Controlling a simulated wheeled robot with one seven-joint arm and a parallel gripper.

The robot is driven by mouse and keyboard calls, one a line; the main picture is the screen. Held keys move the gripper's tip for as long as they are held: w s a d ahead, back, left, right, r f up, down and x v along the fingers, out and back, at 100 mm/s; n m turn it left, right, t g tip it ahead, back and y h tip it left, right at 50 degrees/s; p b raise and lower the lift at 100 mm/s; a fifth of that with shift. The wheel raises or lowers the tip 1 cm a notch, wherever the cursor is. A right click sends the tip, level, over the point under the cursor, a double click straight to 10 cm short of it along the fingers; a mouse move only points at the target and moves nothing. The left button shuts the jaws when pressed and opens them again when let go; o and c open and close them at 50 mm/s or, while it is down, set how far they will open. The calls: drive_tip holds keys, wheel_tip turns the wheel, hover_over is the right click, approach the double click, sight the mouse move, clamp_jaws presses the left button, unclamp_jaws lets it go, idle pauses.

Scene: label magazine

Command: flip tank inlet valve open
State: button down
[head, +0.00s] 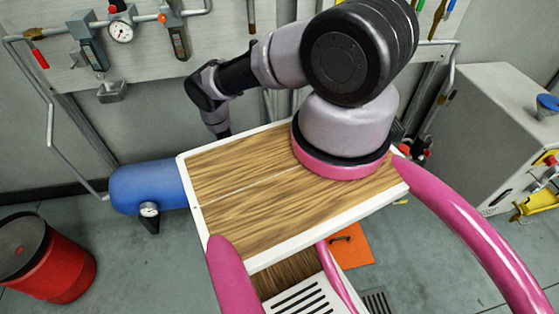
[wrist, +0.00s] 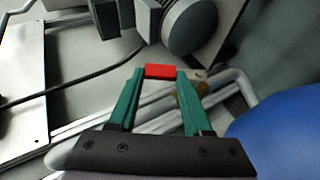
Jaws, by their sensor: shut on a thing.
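My gripper (wrist: 160,75), with green fingers, is shut on a red valve handle (wrist: 160,70) in the wrist view. The handle's red end lies between the fingertips. A brass-coloured valve body (wrist: 194,88) shows just right of the fingertips, on a grey pipe. The blue tank (wrist: 282,138) fills the lower right of the wrist view. In the head view the tank (head: 128,184) lies on its side behind my wooden-topped base. My gripper and the held handle are hidden there behind my base. The wrist view does not clearly show the handle's angle.
A wall panel in the head view carries pipes, a pressure gauge (head: 121,31) and coloured valve handles. A red drum (head: 62,270) stands at the lower left. A grey cabinet (head: 490,120) stands at the right. Some floor is clear between drum and base.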

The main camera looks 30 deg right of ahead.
drive_tip(key=shift+a, duration=0.15)
idle(0.4)
drive_tip(key=shift+c, duration=1.6)
unclamp_jaws()
drive_tip(key=v, duration=1)
drive_tip(key=shift+a, duration=0.4)
